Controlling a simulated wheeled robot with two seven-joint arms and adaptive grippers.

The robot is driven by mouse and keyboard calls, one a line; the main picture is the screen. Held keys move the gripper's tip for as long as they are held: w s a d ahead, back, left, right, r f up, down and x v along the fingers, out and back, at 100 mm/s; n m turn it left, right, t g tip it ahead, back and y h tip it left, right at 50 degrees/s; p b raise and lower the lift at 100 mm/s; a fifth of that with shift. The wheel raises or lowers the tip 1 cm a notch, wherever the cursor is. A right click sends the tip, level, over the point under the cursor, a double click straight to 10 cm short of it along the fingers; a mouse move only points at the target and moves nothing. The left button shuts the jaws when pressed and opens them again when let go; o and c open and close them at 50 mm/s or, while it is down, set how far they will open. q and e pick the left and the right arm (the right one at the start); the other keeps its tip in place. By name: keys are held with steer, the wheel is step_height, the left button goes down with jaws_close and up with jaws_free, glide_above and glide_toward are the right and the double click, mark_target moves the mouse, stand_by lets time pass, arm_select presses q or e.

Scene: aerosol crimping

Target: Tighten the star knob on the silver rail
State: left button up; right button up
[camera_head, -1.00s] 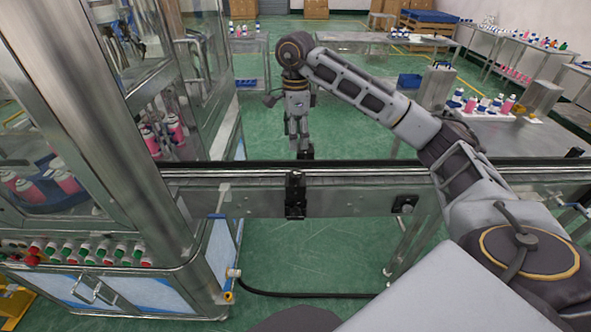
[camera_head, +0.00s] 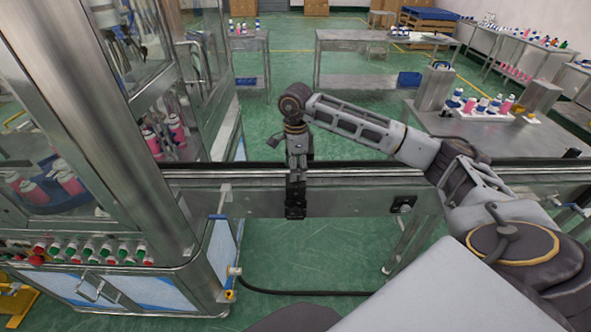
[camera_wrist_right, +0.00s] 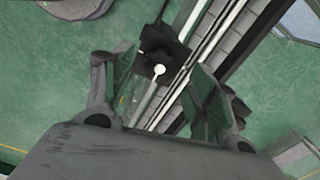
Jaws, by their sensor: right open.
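The silver rail (camera_head: 375,178) runs across the head view and slants through the right wrist view (camera_wrist_right: 208,42). A black clamp block (camera_head: 295,211) sits on the rail's near side. In the right wrist view the black clamp (camera_wrist_right: 168,47) shows with a dark part and a pale round tip (camera_wrist_right: 158,70); I cannot make out the star shape of the knob. My right gripper (camera_head: 297,176) points down just above the clamp, hiding its upper part. In the right wrist view its fingers (camera_wrist_right: 155,97) are spread, with the clamp beyond and between them. My left gripper is not in view.
A glass-walled machine (camera_head: 130,130) with a button panel (camera_head: 85,250) stands at the left, close to the rail's end. A table (camera_head: 480,130) with bottles stands behind the rail at the right.

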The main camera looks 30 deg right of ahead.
steer(key=shift+f, duration=1)
steer(key=c, duration=1)
steer(key=shift+c, duration=0.2)
